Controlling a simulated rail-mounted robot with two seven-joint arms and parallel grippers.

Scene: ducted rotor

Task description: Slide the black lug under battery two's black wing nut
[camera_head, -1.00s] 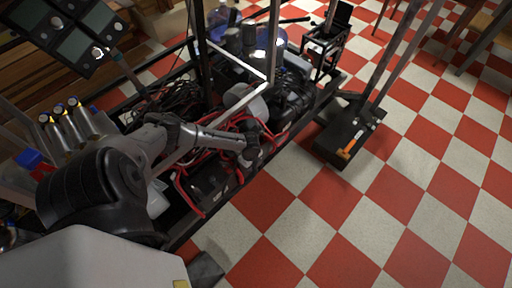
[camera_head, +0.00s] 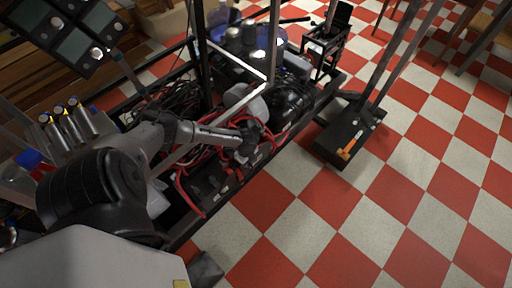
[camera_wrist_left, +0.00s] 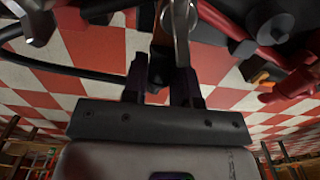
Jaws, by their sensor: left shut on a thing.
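My left gripper (camera_head: 246,146) is low over the red cables and black batteries on the frame in the head view. In the left wrist view, the fingers (camera_wrist_left: 163,86) are shut on a dark lug (camera_wrist_left: 181,22) with a shiny metal ring end, pointing away from the palm. A black battery (camera_head: 207,182) lies below and left of the gripper in the head view. A dark round knob-like part (camera_wrist_left: 272,24) is at upper right in the wrist view, apart from the lug. I cannot tell which part is battery two's black wing nut. My right gripper is not in view.
Red cables (camera_wrist_left: 288,84) crowd the right of the wrist view; a black cable (camera_wrist_left: 60,68) crosses its left. Upright metal posts (camera_head: 273,40) stand behind the gripper. A black box with an orange-handled tool (camera_head: 350,146) sits at right.

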